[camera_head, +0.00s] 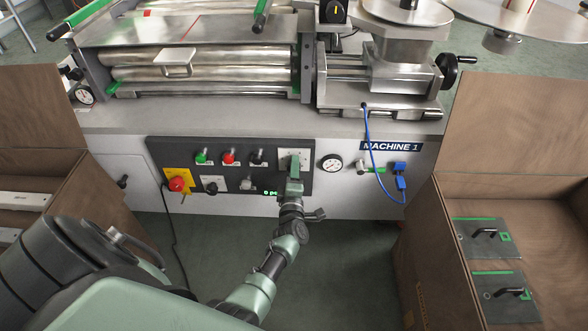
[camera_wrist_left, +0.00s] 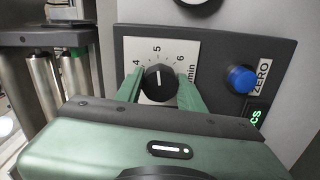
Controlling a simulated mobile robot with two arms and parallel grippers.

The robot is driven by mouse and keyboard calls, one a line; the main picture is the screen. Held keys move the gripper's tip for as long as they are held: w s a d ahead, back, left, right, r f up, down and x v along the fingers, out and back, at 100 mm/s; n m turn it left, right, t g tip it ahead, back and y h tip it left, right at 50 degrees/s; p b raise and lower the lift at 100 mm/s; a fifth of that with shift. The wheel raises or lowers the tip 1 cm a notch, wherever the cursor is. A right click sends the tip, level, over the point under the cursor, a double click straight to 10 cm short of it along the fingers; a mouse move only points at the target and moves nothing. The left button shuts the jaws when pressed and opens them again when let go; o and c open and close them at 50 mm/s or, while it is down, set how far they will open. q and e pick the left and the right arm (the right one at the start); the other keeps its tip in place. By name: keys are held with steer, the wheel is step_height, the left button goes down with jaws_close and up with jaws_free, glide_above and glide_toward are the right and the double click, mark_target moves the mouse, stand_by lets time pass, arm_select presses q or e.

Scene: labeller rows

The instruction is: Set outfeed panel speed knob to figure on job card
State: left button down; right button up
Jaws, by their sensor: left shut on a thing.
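The speed knob (camera_wrist_left: 160,83) is black and round with a white pointer line. It sits on a white scale plate (camera_wrist_left: 147,47) marked 4, 5, 6 and "/min", and its line points up close to the 5. My left gripper (camera_wrist_left: 160,92) is shut on the knob, one green finger on each side. In the head view this gripper (camera_head: 293,163) is at the right end of the dark control panel (camera_head: 215,158) and hides the knob. I cannot make out a job card. My right gripper is not in view.
A blue button (camera_wrist_left: 241,79) labelled ZERO is right of the knob. Green (camera_head: 202,157) and red (camera_head: 229,157) buttons and a red emergency stop (camera_head: 177,184) are further left. A gauge (camera_head: 331,163) and blue cable (camera_head: 372,135) are to the right. Brown crates (camera_head: 413,250) flank the arm.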

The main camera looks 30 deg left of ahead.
arm_select(q)
steer(key=shift+f, duration=0.1)
steer(key=c, duration=0.9)
jaws_free()
steer(key=shift+s, duration=0.1)
steer(key=p+v, duration=0.1)
steer(key=v, duration=0.6)
steer(key=shift+s+d+p, duration=0.2)
steer(key=shift+s+p, duration=0.15)
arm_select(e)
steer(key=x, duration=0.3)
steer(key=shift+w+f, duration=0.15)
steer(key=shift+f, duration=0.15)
